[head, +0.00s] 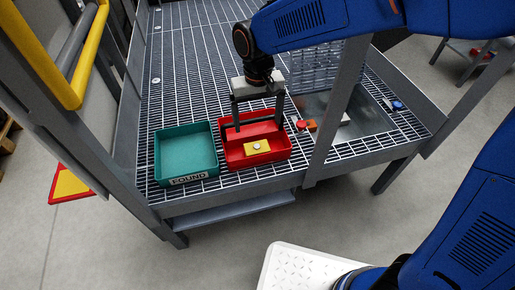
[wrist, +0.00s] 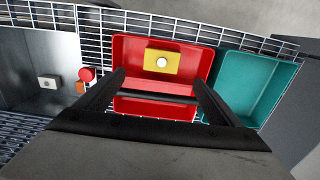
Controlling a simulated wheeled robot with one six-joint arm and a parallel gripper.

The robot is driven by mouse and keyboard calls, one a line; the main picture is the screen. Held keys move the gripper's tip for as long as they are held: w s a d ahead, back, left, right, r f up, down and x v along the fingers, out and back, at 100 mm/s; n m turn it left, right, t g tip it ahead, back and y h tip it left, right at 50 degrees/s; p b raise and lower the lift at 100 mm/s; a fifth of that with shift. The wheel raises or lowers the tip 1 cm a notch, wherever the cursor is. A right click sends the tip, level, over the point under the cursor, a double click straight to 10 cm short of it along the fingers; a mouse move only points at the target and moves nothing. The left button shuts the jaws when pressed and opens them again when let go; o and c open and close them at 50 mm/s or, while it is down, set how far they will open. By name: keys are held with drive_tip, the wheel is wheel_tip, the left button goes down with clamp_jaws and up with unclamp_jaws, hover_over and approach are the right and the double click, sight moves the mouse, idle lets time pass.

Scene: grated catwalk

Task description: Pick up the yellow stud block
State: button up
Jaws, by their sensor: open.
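The yellow stud block (head: 257,147) lies inside the red tray (head: 277,157), with a round pale stud on top. It also shows in the wrist view (wrist: 163,61), in the part of the red tray beyond a dark bar. My gripper (head: 258,127) is above the rear part of the red tray, with its two fingers spread apart. In the wrist view the open fingers (wrist: 159,84) reach over the tray toward the block, with nothing between them. The block is apart from both fingers.
A teal tray (head: 186,151) labelled "FOUND" stands left of the red one. Right of it are a red knob and orange piece (head: 304,125). A blue item (head: 397,104) lies farther right. A grey post (head: 338,105) rises at the grating's front edge.

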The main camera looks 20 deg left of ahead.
hover_over(257, 147)
drive_tip(key=f, duration=0.8)
drive_tip(key=shift+w+d, duration=0.1)
drive_tip(key=shift+w, duration=0.15)
drive_tip(key=shift+s+f, duration=0.2)
drive_tip(key=shift+f, duration=2.35)
drive_tip(key=c, duration=1.2)
drive_tip(key=shift+r, duration=0.15)
